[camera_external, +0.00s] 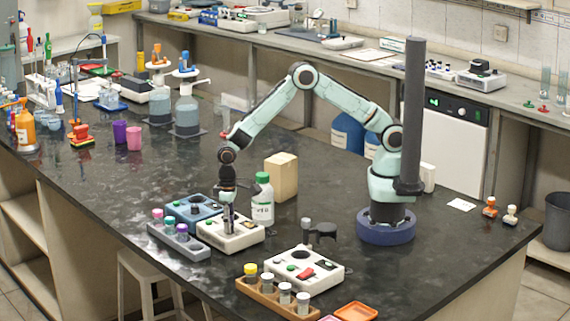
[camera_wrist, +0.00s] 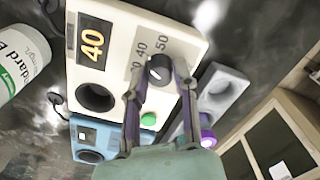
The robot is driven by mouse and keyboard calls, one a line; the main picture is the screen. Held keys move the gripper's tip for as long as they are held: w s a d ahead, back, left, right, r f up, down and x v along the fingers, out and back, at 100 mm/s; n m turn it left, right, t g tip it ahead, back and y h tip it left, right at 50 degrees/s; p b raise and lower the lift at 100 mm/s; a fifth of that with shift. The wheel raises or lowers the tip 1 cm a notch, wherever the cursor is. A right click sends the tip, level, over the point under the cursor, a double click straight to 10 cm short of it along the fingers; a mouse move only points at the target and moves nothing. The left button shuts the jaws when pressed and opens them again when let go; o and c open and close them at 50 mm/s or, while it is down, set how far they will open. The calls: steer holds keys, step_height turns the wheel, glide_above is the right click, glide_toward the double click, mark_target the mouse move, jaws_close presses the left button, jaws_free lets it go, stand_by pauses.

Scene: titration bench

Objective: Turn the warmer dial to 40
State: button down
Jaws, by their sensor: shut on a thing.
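The warmer is a cream box (camera_wrist: 117,50) with an orange "40" on its dark display (camera_wrist: 92,42), a round dark well (camera_wrist: 96,97) and a green button (camera_wrist: 148,119). It also stands on the bench in the external view (camera_external: 247,240). Its dark dial (camera_wrist: 159,69) has a pale pointer line and sits beside printed numbers, 40 and 50 among them. My gripper (camera_wrist: 158,80) has a finger on each side of the dial and is shut on it. In the external view my gripper (camera_external: 228,229) points down onto the warmer and hides the dial.
A blue box (camera_external: 186,206) and a grey rack with capped vials (camera_external: 180,241) stand close left of the warmer. Another white device (camera_external: 313,281) is to the front right.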

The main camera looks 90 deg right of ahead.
steer(key=shift+f, duration=0.1)
steer(key=c, duration=0.9)
jaws_free()
steer(key=shift+o, duration=0.2)
step_height(320, 180, up, 12)
